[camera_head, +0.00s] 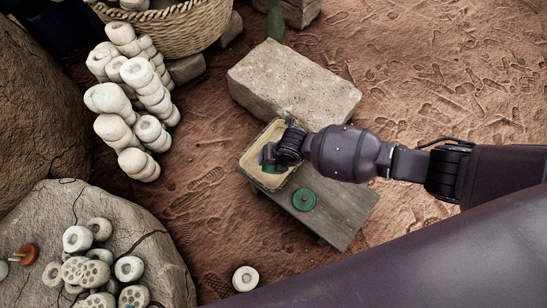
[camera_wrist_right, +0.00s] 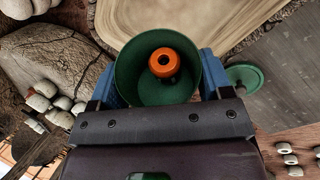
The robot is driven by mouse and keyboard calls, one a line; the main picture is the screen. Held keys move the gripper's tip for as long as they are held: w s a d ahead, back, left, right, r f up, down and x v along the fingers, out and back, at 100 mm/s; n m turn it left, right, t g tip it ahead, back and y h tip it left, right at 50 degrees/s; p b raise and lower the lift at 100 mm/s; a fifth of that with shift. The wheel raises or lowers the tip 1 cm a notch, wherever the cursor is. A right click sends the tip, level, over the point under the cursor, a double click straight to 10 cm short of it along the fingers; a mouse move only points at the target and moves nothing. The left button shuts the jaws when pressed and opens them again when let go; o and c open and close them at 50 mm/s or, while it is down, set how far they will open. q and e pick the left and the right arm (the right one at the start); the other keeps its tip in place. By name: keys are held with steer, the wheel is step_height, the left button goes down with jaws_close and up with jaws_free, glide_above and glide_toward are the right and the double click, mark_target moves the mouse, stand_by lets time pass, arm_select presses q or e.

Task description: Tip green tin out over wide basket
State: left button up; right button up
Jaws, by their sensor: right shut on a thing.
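My right gripper (camera_head: 269,158) is shut on the green tin (camera_wrist_right: 130,75), with a blue finger on each side of it in the right wrist view. The tin's open mouth faces the wrist camera, and an orange ring-like piece (camera_wrist_right: 164,62) shows inside it. In the head view the tin is mostly hidden by the gripper. The wide basket (camera_head: 264,136) is a shallow tan tray on a low wooden bench; the gripper and tin are over it. Its pale inside also shows in the wrist view (camera_wrist_right: 200,18), beyond the tin. My left gripper is not in view.
A green disc, like a lid (camera_head: 304,199), lies on the wooden bench (camera_head: 340,210) beside the basket. A stone block (camera_head: 295,80) stands behind. White stacked pieces (camera_head: 135,95) and a boulder (camera_head: 100,230) with several pale pieces are left. Bare ground lies at upper right.

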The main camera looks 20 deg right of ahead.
steer(key=shift+w+d+f+g+y+b, duration=0.15)
steer(key=shift+f+g+y+b, duration=0.25)
steer(key=shift+g+b, duration=0.4)
steer(key=shift+w+d+f+m+g+y+b, duration=0.15)
steer(key=shift+g+y+b, duration=0.1)
steer(key=shift+g+b, duration=0.25)
steer(key=shift+w+a+f+m+g+y+b, duration=0.15)
steer(key=shift+g+y+b, duration=0.1)
steer(key=shift+g+b, duration=0.2)
steer(key=shift+w+d+r, duration=0.15)
steer(key=shift+r, duration=0.1)
steer(key=shift+w+d+r+g+y, duration=0.1)
steer(key=shift+w+g+y, duration=0.2)
steer(key=shift+g+y, duration=0.35)
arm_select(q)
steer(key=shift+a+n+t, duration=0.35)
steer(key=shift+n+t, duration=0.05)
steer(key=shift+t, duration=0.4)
arm_select(e)
steer(key=g, duration=0.1)
steer(key=w+m+g+y, duration=0.1)
steer(key=g, duration=0.1)
steer(key=w+d+g+y, duration=0.1)
steer(key=shift+f+g+y, duration=0.25)
steer(key=shift+f+g, duration=0.15)
steer(key=shift+s, duration=0.1)
